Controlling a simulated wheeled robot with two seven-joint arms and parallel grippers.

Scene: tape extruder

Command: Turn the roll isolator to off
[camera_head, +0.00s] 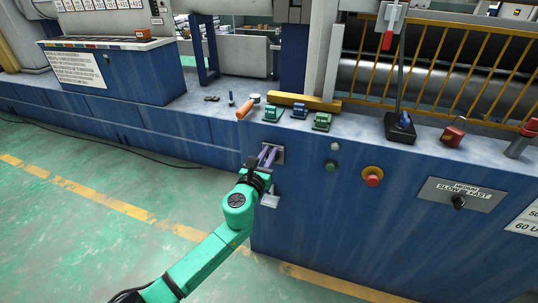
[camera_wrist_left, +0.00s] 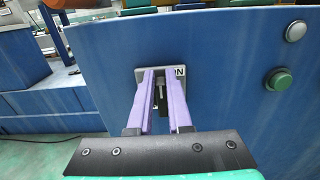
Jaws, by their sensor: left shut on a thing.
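The roll isolator (camera_head: 279,154) is a small grey plate on the blue front panel of the machine, near its left corner. In the left wrist view its plate (camera_wrist_left: 180,73) shows an "N" at the right, with the rest of the lettering hidden behind a finger. A dark grey handle (camera_wrist_left: 161,92) stands out between the fingers. My left gripper (camera_head: 266,156) has its purple fingers at the plate. It is shut on the handle, and the fingers also show in the left wrist view (camera_wrist_left: 162,84). My right gripper is not in view.
A green button (camera_head: 331,166), a red emergency button (camera_head: 372,176) and a slow/fast knob plate (camera_head: 460,196) sit to the right on the panel. Green boxes (camera_head: 322,121) and an orange-handled tool (camera_head: 247,107) lie on the ledge above. Green floor (camera_head: 110,220) is open at the left.

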